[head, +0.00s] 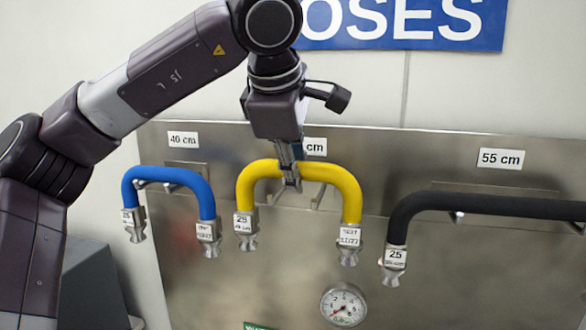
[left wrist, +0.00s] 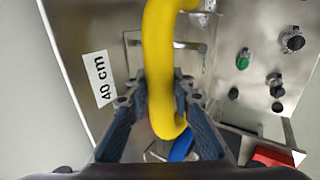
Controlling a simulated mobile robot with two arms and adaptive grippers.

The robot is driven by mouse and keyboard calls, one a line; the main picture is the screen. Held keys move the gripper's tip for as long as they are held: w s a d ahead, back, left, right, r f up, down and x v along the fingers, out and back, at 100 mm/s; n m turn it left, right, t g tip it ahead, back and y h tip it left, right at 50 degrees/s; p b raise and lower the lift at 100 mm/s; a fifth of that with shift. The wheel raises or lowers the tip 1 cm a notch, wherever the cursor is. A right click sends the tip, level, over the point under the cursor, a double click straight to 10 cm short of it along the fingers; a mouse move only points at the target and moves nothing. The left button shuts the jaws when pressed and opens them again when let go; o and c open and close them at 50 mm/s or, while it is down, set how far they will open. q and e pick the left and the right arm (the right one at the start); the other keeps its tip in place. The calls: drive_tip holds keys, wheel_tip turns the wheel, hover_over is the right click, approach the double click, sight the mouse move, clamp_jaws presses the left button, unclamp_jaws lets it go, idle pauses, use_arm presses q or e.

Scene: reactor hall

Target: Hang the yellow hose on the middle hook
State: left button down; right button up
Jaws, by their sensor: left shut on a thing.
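The yellow hose (head: 345,188) is an upside-down U with a metal coupling at each end, in front of the steel panel in the head view. My left gripper (head: 290,180) comes from above and is shut on the top of its arch. The middle hook (head: 318,197) shows partly behind the hose, below a label ending in "cm". I cannot tell whether the hose rests on it. In the left wrist view the yellow hose (left wrist: 165,60) runs between the fingers of my left gripper (left wrist: 165,115). My right gripper is not in view.
A blue hose (head: 185,178) hangs at the left under the 40 cm label (head: 183,140). A black hose (head: 480,203) hangs at the right under the 55 cm label (head: 501,158). A gauge (head: 343,304) sits low on the panel. The left wrist view shows several knobs (left wrist: 292,40).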

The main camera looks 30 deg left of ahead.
use_arm(q)
drive_tip(key=shift+b+x, duration=0.9)
drive_tip(key=shift+x, duration=0.75)
drive_tip(key=shift+f, duration=0.15)
drive_tip(key=c, duration=1.6)
unclamp_jaws()
drive_tip(key=shift+s+d, duration=0.1)
drive_tip(key=w+a+r+p+v, duration=0.15)
drive_tip(key=p+v, duration=0.25)
drive_tip(key=v, duration=1.1)
drive_tip(key=s+d+p, duration=0.1)
drive_tip(key=s+d, duration=0.2)
drive_tip(key=s, duration=0.7)
drive_tip(key=shift+s+d+f, duration=0.2)
drive_tip(key=shift+s+d, duration=0.1)
drive_tip(key=shift+d, duration=0.05)
